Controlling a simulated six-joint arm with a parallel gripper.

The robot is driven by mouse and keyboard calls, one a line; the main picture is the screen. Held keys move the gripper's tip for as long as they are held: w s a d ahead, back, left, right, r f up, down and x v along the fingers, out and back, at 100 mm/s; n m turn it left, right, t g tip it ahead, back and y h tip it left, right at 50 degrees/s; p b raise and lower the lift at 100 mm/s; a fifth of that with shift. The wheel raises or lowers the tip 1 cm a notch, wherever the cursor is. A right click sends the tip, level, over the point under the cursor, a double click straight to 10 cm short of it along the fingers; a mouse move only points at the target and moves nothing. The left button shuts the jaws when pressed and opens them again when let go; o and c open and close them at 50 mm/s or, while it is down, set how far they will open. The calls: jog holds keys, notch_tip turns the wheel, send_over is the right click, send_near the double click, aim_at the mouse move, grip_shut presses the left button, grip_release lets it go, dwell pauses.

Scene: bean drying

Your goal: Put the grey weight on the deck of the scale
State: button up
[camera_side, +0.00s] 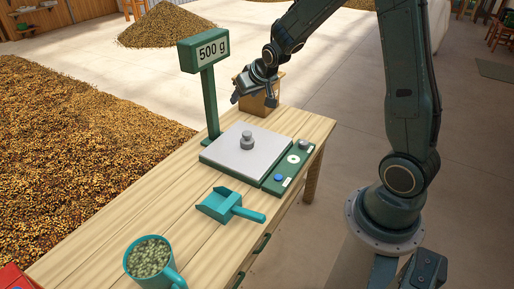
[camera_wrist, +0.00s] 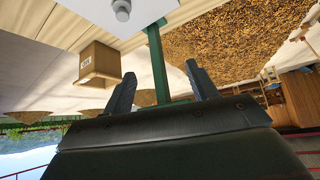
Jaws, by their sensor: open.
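The grey weight (camera_side: 247,140) stands upright on the pale square deck (camera_side: 225,152) of the green scale. The scale's display (camera_side: 205,51) on its post reads 500 g. In the wrist view the weight (camera_wrist: 122,8) shows at the top edge, on the deck (camera_wrist: 88,10). My gripper (camera_side: 253,96) is open and empty, above the far end of the table, behind the scale and apart from the weight. Its two fingers (camera_wrist: 160,70) are spread in the wrist view with nothing between them.
A cardboard box (camera_side: 257,101) stands at the table's far end, near my gripper; it also shows in the wrist view (camera_wrist: 98,65). A teal scoop (camera_side: 220,204) and a teal mug of green beans (camera_side: 150,257) are nearer. The scale's control panel (camera_side: 290,166) is on its right.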

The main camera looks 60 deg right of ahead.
jog(key=s+a+r+n+y, duration=0.1)
jog(key=s+a+r, duration=0.5)
jog(key=r, duration=0.1)
jog(key=s+a+r+n, duration=0.1)
jog(key=s+a+r, duration=0.1)
jog(key=s, duration=0.5)
jog(key=s+a+r+n+g+y, duration=0.1)
jog(key=s+a+r, duration=0.1)
jog(key=s, duration=0.5)
jog(key=s+a+r+n, duration=0.1)
jog(key=s+a+r, duration=0.1)
jog(key=s+a, duration=0.2)
jog(key=shift+s+a+g+y, duration=0.3)
jog(key=shift+s+a+y, duration=0.1)
jog(key=shift+s, duration=1.25)
